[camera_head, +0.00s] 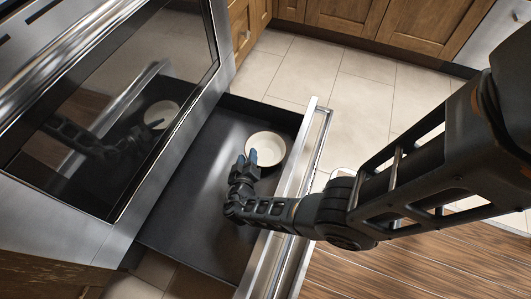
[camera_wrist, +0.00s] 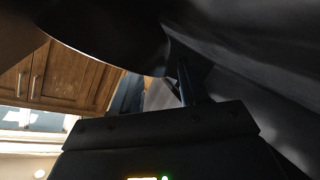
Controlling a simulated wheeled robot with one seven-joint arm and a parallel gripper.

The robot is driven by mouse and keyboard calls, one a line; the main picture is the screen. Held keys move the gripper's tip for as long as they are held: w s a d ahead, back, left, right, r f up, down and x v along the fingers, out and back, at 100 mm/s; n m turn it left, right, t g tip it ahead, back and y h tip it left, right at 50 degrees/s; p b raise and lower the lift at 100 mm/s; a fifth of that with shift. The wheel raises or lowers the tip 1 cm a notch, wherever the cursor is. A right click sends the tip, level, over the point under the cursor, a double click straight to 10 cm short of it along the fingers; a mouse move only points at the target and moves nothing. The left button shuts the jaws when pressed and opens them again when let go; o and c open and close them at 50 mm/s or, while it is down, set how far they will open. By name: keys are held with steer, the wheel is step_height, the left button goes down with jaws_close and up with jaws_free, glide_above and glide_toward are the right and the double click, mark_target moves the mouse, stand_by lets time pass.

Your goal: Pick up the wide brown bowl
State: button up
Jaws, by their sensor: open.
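The wide bowl (camera_head: 268,147) stands upright in the open drawer, near its far right corner. It looks cream inside in the head view; I cannot make out a brown outside there. My gripper (camera_head: 247,159) is open, low in the drawer, with its bluish fingertips at the bowl's near left rim. I cannot tell whether a finger touches the rim or whether the rim lies between the fingers. In the wrist view, a dark rounded shape (camera_wrist: 105,35), probably the bowl's shaded side, fills the top close to the fingers.
The dark drawer (camera_head: 185,215) is pulled out below a steel oven with a glass door (camera_head: 115,100). The drawer's steel front (camera_head: 275,250) runs under my forearm. Wooden cabinets (camera_head: 345,15) stand beyond the tiled floor. The drawer floor left of my gripper is clear.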

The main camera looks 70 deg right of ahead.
steer(key=shift+w+d, duration=0.1)
jaws_close()
stand_by(0.4)
